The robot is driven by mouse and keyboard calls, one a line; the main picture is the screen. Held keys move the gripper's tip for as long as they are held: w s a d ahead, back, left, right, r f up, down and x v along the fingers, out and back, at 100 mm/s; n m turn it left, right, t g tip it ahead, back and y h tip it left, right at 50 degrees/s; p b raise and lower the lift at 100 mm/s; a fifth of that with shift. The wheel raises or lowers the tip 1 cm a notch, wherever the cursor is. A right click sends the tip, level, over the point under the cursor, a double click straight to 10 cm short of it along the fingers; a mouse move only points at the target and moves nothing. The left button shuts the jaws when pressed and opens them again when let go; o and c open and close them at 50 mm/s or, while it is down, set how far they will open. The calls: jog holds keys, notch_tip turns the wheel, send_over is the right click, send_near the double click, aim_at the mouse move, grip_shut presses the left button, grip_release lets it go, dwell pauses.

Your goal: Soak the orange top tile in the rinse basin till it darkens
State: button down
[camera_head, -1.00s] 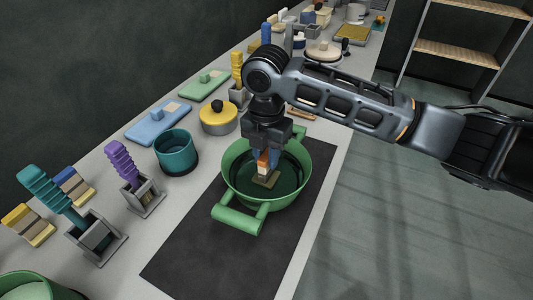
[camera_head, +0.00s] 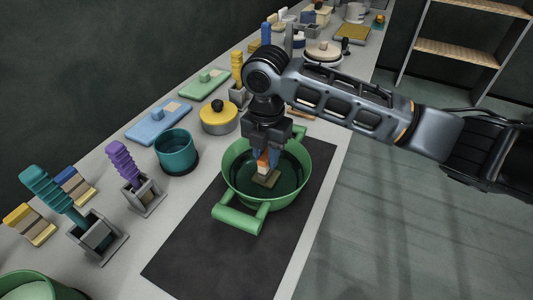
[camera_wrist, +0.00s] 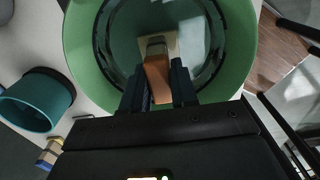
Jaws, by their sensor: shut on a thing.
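The rinse basin is a green, two-handled round tub (camera_head: 239,218) standing on a dark mat, with dark green liquid inside. My gripper (camera_head: 266,163) points down into it. It is shut on the orange block-like part (camera_head: 263,168) of the tile, which also shows between my fingers (camera_wrist: 161,94) in the wrist view (camera_wrist: 157,76). Below the orange part is a flat tan-olive plate (camera_head: 266,180), low in the basin. It looks joined to the orange part, but I cannot tell how deep it sits.
A teal pot (camera_head: 175,153) and a yellow lidded pot (camera_head: 219,119) stand left of the basin. A purple-handled tool (camera_head: 122,160) stands in a grey holder. The dark mat (camera_head: 215,255) is bare in front of the basin.

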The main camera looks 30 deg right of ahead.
jog(key=shift+f+b, duration=0.35)
jog(key=shift+f, duration=0.3)
dwell(0.5)
jog(key=shift+r, duration=0.15)
dwell(3.4)
jog(key=shift+r+p, duration=3.35)
jog(key=shift+r, duration=0.75)
jog(key=shift+r+p, duration=0.35)
jog(key=shift+r, duration=0.9)
